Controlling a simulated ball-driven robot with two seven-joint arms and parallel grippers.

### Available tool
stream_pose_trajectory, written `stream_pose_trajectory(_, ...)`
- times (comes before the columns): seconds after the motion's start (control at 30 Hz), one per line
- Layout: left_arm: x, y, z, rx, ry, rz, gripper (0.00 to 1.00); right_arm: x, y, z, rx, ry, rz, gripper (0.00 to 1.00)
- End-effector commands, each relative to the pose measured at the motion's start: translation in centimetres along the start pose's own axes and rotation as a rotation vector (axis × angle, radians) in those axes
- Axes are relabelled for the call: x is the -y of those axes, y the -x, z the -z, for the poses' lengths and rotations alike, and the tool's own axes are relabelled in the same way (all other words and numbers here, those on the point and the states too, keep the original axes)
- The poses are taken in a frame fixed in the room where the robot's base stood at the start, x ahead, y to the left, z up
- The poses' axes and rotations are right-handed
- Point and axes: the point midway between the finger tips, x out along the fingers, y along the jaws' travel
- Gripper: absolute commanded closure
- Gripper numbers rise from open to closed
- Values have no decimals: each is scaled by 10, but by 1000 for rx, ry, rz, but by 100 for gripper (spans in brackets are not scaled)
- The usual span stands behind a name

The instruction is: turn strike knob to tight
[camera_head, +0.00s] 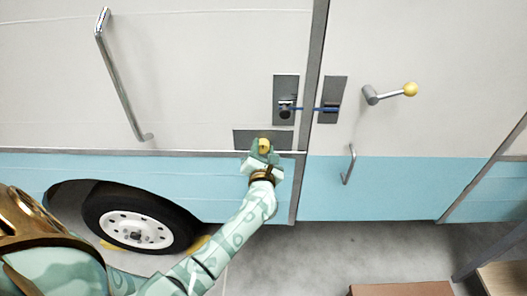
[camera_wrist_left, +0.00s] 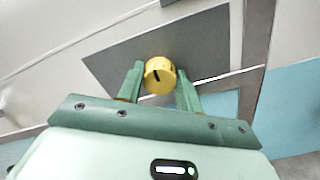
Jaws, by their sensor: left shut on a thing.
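The strike knob (camera_head: 263,146) is a round yellow knob on a dark grey horizontal plate (camera_head: 243,138), low on the camper's white wall. In the left wrist view the knob (camera_wrist_left: 160,75) carries a short black mark, lying aslant from lower left to upper right. My left gripper (camera_head: 262,149) is at the knob. In the left wrist view its green fingers (camera_wrist_left: 160,80) stand one on each side of the knob and are shut on it. Any markings on the plate are too small to read. My right gripper is not in view.
Above the knob is a latch plate (camera_head: 285,88), joined by a thin blue strip to a second plate (camera_head: 333,92) across the door seam. A crank with a yellow ball (camera_head: 410,89) and a small handle (camera_head: 348,166) are to the right. A wheel (camera_head: 138,220) is at lower left.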

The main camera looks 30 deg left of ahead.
Motion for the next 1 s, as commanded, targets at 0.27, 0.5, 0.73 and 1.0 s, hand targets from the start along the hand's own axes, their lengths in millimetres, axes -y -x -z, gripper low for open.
stream_pose_trajectory(0.27, 2, 2, 3, -7, 58, 4, 87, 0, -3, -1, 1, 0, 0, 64)
stream_pose_trajectory(0.5, 2, 2, 3, -7, 65, 4, 87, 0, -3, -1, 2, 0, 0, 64)
stream_pose_trajectory(0.73, 2, 2, 3, -6, 64, 4, 51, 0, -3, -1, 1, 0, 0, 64)
stream_pose_trajectory(1.0, 1, 1, 1, -3, 63, 2, 43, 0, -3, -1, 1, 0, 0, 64)
